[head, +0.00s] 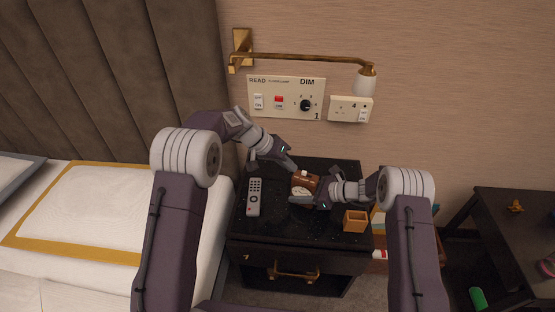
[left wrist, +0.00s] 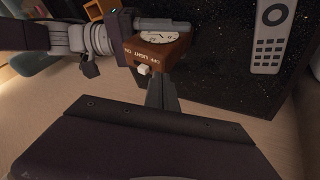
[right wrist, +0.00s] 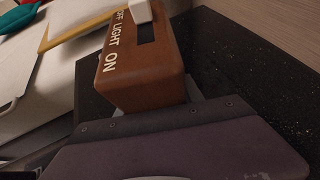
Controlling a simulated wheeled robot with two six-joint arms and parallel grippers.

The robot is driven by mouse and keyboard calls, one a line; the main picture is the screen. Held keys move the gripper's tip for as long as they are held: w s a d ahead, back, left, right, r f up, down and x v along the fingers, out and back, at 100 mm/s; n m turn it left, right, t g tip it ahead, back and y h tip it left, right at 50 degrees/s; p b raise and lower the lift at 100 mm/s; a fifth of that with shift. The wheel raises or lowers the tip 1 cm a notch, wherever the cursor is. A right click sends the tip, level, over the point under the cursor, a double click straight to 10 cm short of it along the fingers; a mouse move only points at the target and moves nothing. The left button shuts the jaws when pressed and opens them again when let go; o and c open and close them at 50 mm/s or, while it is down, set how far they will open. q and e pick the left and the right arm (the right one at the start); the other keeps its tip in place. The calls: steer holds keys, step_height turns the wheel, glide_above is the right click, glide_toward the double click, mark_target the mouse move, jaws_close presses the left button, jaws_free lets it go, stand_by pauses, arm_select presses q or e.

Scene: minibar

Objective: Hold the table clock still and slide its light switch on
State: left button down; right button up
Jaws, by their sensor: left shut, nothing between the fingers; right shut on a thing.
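The brown table clock (head: 308,181) stands on the black nightstand top, its white dial facing the front. Its top bears the words OFF, LIGHT, ON and a white switch knob (left wrist: 144,70). In the right wrist view the knob (right wrist: 140,11) sits by OFF, with dark slot showing towards ON. My right gripper (head: 307,201) is shut on the clock body (right wrist: 148,75), from the right side; its fingers are partly hidden. My left gripper (head: 292,167) is shut and empty, fingertips just behind and above the clock. In the left wrist view its tips (left wrist: 161,82) are close beside the knob; contact is unclear.
A grey remote (head: 254,198) lies left of the clock on the nightstand (head: 285,225). An open orange-brown box (head: 355,221) stands at the front right, near my right arm. A switch panel (head: 287,97), a socket (head: 350,109) and a brass lamp (head: 300,57) are on the wall behind.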

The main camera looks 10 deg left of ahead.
mark_target(304, 172)
arm_select(q)
steer(key=shift+s+d, duration=0.2)
steer(key=shift+d, duration=0.45)
steer(key=shift+s+d, duration=0.2)
steer(key=shift+d, duration=0.35)
steer(key=shift+s+d, duration=0.2)
steer(key=shift+d, duration=0.35)
steer(key=a+r, duration=0.8)
steer(key=a, duration=0.1)
steer(key=shift+s+a, duration=0.35)
steer(key=shift+s, duration=0.1)
